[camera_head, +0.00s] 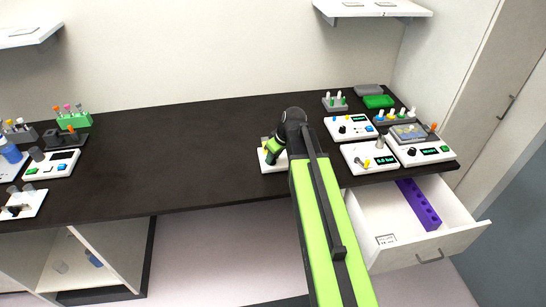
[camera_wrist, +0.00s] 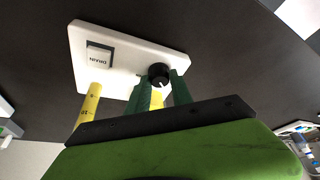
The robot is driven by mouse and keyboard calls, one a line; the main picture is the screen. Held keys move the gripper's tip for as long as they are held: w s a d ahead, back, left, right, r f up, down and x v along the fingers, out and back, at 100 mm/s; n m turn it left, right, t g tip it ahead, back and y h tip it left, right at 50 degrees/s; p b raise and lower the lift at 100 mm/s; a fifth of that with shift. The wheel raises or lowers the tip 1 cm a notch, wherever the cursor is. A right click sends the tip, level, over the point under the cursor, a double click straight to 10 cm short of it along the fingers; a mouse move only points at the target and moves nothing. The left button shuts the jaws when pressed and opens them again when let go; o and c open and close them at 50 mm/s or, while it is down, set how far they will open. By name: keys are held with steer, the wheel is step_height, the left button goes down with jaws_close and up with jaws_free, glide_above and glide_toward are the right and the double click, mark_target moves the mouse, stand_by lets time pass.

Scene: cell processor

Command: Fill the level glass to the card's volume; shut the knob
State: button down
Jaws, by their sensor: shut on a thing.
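A white panel (camera_wrist: 130,55) carries a DRAIN button (camera_wrist: 100,55), a round black knob (camera_wrist: 158,74) and a yellow column (camera_wrist: 90,103) with dark markings, which looks like the level glass. My gripper (camera_wrist: 160,88) is at the knob, its green fingers on both sides, shut on it. A second yellow part (camera_wrist: 157,98) shows between the fingers; I cannot tell what it is. In the head view the panel (camera_head: 266,164) lies on the dark bench, partly hidden by my gripper (camera_head: 273,156). I cannot identify the card or read the level.
To the right on the bench (camera_head: 190,150) stand several white devices (camera_head: 369,157) and racks. Below them a drawer (camera_head: 430,245) stands open with a purple rack (camera_head: 418,203) inside. More devices (camera_head: 50,163) stand at the left. The bench between is clear.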

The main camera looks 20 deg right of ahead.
steer(key=c, duration=1.1)
jaws_free()
steer(key=p+v, duration=1.6)
steer(key=v, duration=0.1)
steer(key=shift+s+r, duration=0.1)
steer(key=shift+s, duration=0.1)
